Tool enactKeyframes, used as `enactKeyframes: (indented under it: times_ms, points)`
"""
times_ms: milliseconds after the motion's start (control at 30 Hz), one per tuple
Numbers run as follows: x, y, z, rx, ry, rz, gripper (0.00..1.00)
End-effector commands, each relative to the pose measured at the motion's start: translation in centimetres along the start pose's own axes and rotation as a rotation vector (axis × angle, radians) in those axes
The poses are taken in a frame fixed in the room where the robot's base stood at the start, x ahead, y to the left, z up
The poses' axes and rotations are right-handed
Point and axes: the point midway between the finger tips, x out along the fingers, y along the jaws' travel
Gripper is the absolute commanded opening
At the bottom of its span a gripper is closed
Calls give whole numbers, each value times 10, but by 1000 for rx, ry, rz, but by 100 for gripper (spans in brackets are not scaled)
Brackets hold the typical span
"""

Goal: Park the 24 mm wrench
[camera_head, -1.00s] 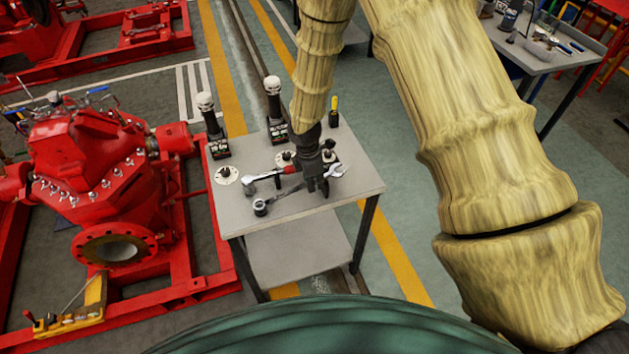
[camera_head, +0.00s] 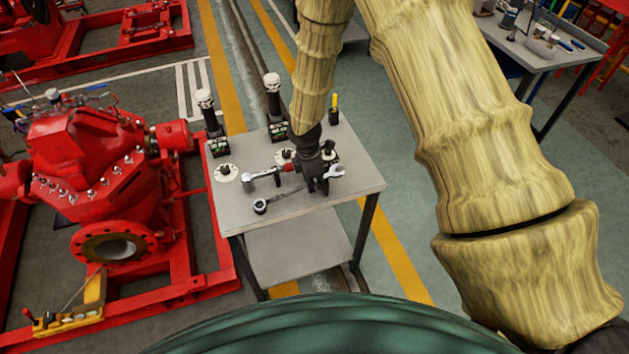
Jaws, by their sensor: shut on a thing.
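A grey wrench with an open-jaw end (camera_head: 337,171) is at the right part of the small grey table (camera_head: 350,197). A grey shaft runs down-left, in line with it, to a round dark head (camera_head: 260,206); my gripper covers the middle, so I cannot tell for sure whether these are one tool. My gripper (camera_head: 319,189) points down over the table and is shut on the wrench. Whether the wrench touches the tabletop is unclear. The size marking is too small to read.
A red-handled tool (camera_head: 265,175) lies just behind the shaft. Round white discs with dark centres, one at left (camera_head: 226,172), sit on the table. Two white-topped dark devices (camera_head: 217,140) (camera_head: 277,120) stand at the back. A red pump (camera_head: 95,170) stands left.

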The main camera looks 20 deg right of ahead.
Motion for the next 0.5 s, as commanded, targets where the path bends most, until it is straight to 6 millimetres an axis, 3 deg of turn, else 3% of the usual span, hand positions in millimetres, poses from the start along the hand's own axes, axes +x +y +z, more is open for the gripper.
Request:
enactKeyframes:
  times_ms: [367,400,500]
  points:
    - [6,0,-1,0,0,0,0]
    - [5,0,-1,0,0,0,20]
    - [5,0,-1,0,0,0,38]
